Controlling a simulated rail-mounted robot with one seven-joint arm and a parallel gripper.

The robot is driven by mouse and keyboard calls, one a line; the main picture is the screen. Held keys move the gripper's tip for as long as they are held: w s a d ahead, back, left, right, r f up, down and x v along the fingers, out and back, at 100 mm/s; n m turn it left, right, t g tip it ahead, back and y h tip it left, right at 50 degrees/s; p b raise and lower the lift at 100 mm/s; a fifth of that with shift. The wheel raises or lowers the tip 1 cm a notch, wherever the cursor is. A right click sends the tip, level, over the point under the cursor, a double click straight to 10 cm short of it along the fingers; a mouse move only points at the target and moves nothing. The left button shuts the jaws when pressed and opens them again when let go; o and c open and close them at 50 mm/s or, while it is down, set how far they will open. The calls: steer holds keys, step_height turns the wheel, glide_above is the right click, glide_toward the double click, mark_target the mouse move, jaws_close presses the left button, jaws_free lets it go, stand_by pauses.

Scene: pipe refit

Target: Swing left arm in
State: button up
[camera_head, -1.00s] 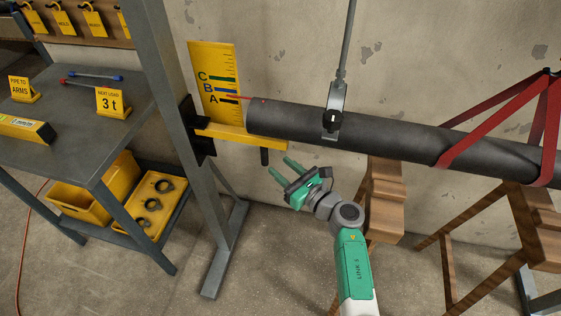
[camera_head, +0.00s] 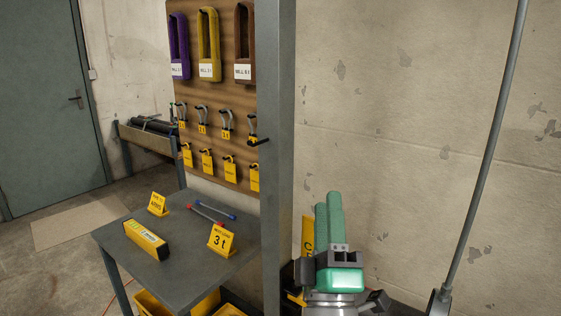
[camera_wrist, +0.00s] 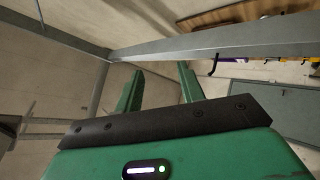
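My gripper (camera_head: 328,198) is raised in front of the wall, just right of the grey post (camera_head: 277,140) in the head view. In the wrist view its two green fingers (camera_wrist: 160,72) stand apart with nothing between them. The yellow support arm on the post is mostly hidden behind my gripper; a yellow piece (camera_head: 293,298) shows low beside the post. A strip of the yellow lettered plate (camera_head: 307,236) shows left of my fingers. I cannot tell the arm's angle. The pipe is not clearly in view.
A tool board (camera_head: 222,105) hangs behind. A hanging rod (camera_head: 490,150) crosses the right side. The wall between is clear.

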steer(key=s+a+r+m+g+p, duration=0.1)
steer(key=s+a+r+m+p, duration=0.15)
steer(key=s+r+m, duration=0.55)
steer(key=s+a+r+m+p, duration=0.25)
steer(key=s+r+m, duration=0.4)
steer(key=s, duration=0.45)
step_height(320, 180, up, 37)
steer(key=a+y+p, duration=0.1)
steer(key=p, duration=3.5)
steer(key=shift+s+a+p, duration=0.2)
steer(key=shift+p, duration=0.1)
